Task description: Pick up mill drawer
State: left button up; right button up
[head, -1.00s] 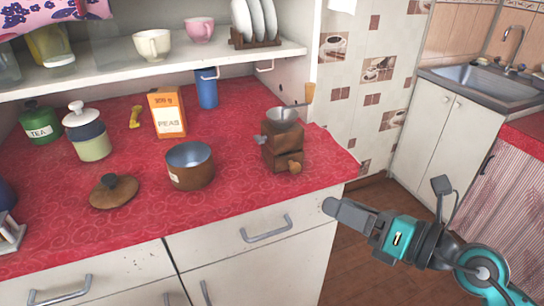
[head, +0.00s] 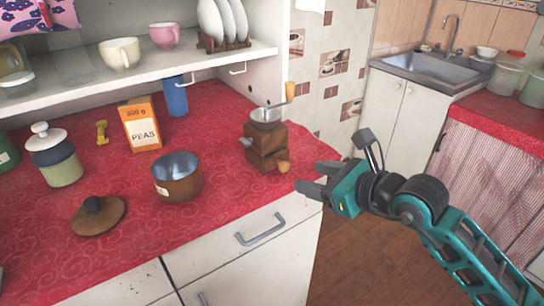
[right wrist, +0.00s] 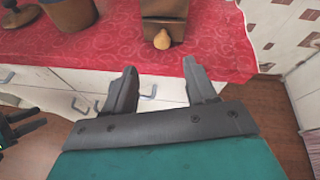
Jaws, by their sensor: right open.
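The wooden coffee mill (head: 268,138) stands upright near the right end of the red counter, with a metal bowl on top and a crank with a wooden handle. The mill drawer (head: 262,160) is in its lower part, with a round light wooden knob facing right and front. My left gripper (right wrist: 30,122) shows only small at the right wrist view's left edge.
A copper pot (head: 178,185) stands left of the mill, with a wooden lid (head: 98,215) further left. A shelf (head: 150,66) overhangs the back. Floor is clear to the right.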

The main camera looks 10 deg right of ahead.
aim_at(286, 167)
jog(key=shift+r+p+x, duration=0.15)
jog(key=shift+p+x, duration=0.05)
jog(key=shift+x, duration=1.85)
jog(key=shift+r+p+x, duration=0.1)
jog(key=shift+p+x, duration=0.05)
jog(key=shift+x, duration=1.9)
jog(key=shift+w+d, duration=0.1)
jog(key=shift+w, duration=0.05)
jog(key=c, duration=1)
